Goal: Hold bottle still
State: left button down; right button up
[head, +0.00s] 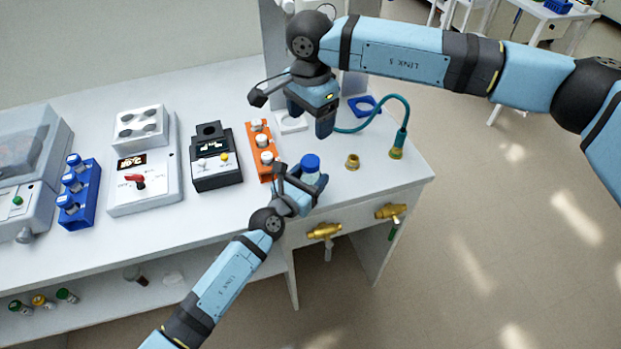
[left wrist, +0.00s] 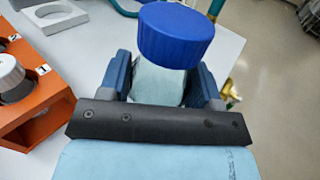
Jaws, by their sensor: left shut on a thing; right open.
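A clear bottle with a blue screw cap (head: 310,163) stands upright near the front edge of the bench. My left gripper (head: 297,184) is shut on the bottle's body, below the cap. In the left wrist view the two blue fingers of the left gripper (left wrist: 166,85) sit on either side of the bottle (left wrist: 160,84), with the blue cap (left wrist: 176,35) above them. The bottle's lower part is hidden by the gripper. My right gripper (head: 292,108) is open and empty above the bench, behind the bottle and apart from it.
An orange rack (head: 263,150) with white-capped vials stands left of the bottle. Left of it are a black device (head: 214,165), a white hotplate (head: 145,185) and a blue rack (head: 80,205). Brass fittings and a teal hose (head: 400,120) are at right. Gold valves (head: 323,231) jut from the front.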

pick_arm(q)
jog(key=shift+c, duration=1.2)
grip_release()
jog(key=v, duration=1.3)
jog(key=shift+s+a, duration=0.2)
jog(key=shift+s, duration=0.15)
